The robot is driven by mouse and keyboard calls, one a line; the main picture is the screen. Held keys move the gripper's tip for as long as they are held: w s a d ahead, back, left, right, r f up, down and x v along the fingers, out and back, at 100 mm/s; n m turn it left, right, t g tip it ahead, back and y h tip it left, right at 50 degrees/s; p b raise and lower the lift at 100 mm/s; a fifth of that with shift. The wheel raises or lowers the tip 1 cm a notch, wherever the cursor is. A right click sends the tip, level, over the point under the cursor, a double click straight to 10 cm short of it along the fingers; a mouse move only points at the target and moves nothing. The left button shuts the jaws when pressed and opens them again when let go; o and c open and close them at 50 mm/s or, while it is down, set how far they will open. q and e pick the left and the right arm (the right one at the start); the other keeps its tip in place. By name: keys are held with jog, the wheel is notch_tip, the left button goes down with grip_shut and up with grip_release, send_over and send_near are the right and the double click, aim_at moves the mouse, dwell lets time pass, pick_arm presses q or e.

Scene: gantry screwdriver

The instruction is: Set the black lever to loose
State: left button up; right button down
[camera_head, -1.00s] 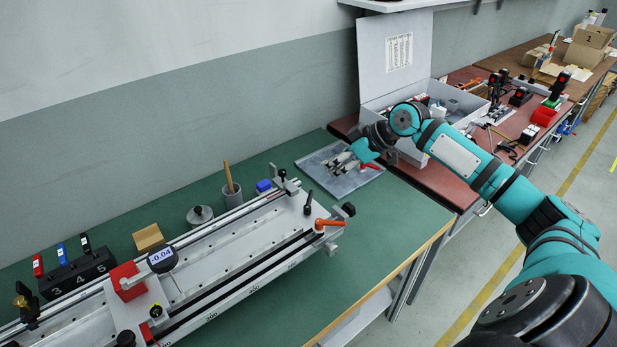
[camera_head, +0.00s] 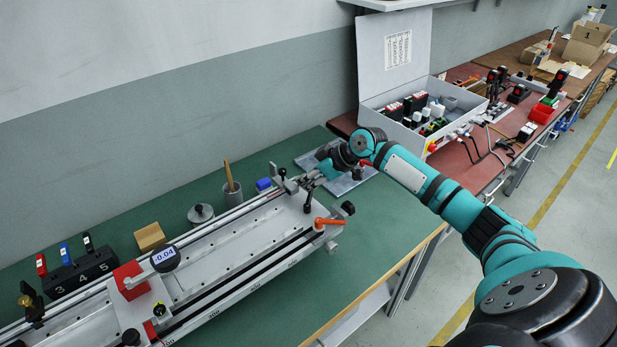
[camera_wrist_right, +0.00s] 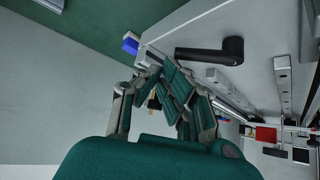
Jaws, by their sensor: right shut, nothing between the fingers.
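The black lever (camera_head: 308,202) stands out from the light end plate of the long measuring rail (camera_head: 245,250) in the head view. In the right wrist view a black lever (camera_wrist_right: 210,53) lies over the pale plate, with its thick round end on the right. My right gripper (camera_head: 306,183) is shut and empty, close to the rail's far end, behind the lever in the head view. In the right wrist view its fingertips (camera_wrist_right: 160,72) are beside the lever with a visible gap. Contact with the rail is hard to tell. My left gripper is not in view.
Green tabletop is clear at the front right.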

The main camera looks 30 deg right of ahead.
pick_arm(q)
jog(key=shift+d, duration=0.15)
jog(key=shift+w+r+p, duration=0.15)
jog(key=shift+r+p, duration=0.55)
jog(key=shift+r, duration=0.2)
